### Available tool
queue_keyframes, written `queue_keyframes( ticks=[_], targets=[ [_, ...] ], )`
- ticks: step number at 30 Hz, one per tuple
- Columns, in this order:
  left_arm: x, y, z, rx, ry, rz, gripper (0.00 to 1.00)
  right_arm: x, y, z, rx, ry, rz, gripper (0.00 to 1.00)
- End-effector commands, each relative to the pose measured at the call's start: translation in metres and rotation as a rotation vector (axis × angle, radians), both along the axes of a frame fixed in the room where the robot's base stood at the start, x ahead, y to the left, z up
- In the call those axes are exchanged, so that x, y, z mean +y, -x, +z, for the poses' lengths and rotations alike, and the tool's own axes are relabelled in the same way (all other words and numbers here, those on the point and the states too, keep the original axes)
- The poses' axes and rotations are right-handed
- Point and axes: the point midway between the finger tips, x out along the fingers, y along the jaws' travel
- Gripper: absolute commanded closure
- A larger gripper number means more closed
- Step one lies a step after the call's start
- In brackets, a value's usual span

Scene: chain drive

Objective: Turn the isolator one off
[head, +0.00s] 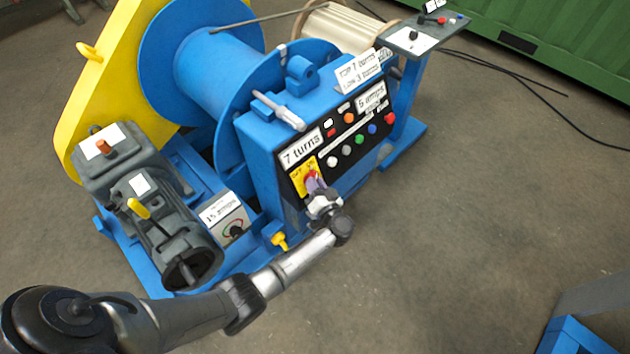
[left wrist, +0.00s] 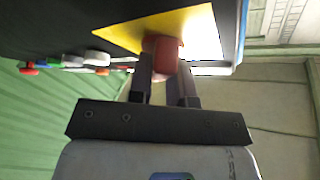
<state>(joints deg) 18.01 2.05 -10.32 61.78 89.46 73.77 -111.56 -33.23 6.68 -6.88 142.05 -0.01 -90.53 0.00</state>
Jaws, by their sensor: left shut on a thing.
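The isolator is a red rotary knob (head: 311,176) on a yellow plate (head: 297,180) at the lower left of the black control panel. My left gripper (head: 316,187) reaches the panel from the front and is shut on the red knob, hiding part of it. In the left wrist view the red knob (left wrist: 161,53) sits between the two dark fingers (left wrist: 165,75), in front of the yellow plate (left wrist: 150,32). I cannot read the knob's on or off position. My right gripper is not in view.
The panel's coloured buttons (head: 360,139) lie to the right of the knob. A "15 amps" box (head: 227,218), a grey motor (head: 170,235) and a yellow tap-like handle (head: 279,240) stand left and below. The floor (head: 470,210) at right is clear.

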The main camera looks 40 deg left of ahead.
Motion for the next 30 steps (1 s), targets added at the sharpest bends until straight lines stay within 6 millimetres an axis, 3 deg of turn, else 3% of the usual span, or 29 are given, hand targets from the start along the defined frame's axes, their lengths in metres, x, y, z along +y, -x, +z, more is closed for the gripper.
queue_keyframes(
  ticks=[3, 7, 30],
  targets=[
    [-0.003, -0.001, 0.001, -0.078, 0.015, 0.045, 1.00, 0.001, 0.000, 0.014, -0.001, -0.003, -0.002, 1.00],
    [-0.003, -0.002, -0.004, -0.190, 0.022, 0.099, 1.00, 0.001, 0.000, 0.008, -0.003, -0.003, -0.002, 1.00],
    [-0.002, -0.008, -0.008, -0.851, 0.068, 0.426, 1.00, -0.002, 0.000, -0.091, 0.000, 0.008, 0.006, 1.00]
  ],
)
